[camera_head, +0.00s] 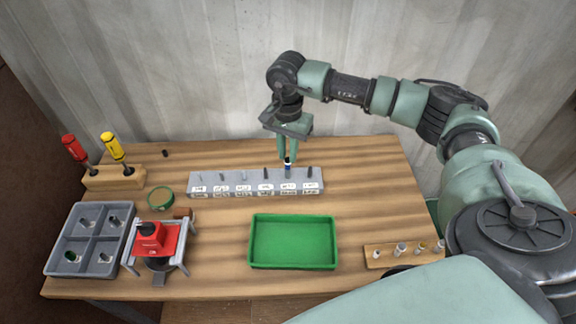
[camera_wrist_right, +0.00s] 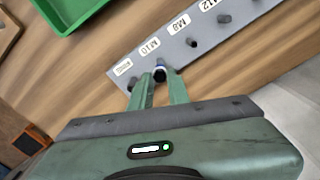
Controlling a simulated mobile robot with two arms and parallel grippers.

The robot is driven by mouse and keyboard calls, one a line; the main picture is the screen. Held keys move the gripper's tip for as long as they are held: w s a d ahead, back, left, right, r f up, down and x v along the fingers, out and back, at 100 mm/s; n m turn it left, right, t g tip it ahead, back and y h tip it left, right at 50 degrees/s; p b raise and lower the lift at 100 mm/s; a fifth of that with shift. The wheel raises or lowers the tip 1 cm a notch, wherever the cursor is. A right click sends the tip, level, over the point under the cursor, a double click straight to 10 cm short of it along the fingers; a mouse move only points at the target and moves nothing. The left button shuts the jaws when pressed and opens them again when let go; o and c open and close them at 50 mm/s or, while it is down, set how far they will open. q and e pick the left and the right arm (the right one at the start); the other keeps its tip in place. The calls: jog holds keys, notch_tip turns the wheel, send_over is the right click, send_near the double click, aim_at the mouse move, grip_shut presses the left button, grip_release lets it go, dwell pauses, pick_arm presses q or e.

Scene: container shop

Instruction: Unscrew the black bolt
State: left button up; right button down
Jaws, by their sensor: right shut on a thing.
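My right gripper (camera_head: 288,158) is at the grey rack, fingers pointing down. It is shut on a small dark piece with a blue band (camera_head: 287,168), second from the rack's right end. In the right wrist view, the gripper (camera_wrist_right: 160,82) has its fingers on either side of this dark round piece (camera_wrist_right: 159,71), close to the M10 label. The piece's lower end is at the rack; I cannot tell if it is clear of it. A black bolt-like head (camera_head: 147,229) shows on top of a red block (camera_head: 168,241) in a grey stand at the left. My left gripper is not in view.
The labelled grey rack (camera_head: 208,190) holds several dark pegs. A green tray (camera_head: 293,265) lies in front. A four-compartment grey bin (camera_head: 62,238), a screwdriver block (camera_head: 118,181) and a green ring (camera_head: 160,197) are left. A small wooden holder (camera_head: 377,261) is front right.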

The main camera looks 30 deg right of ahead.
aim_at(288, 159)
jog(key=n, duration=0.2)
jog(key=shift+n, duration=0.4)
jog(key=shift+r, duration=0.15)
jog(key=shift+r+p, duration=1.45)
jog(key=shift+r, duration=1.2)
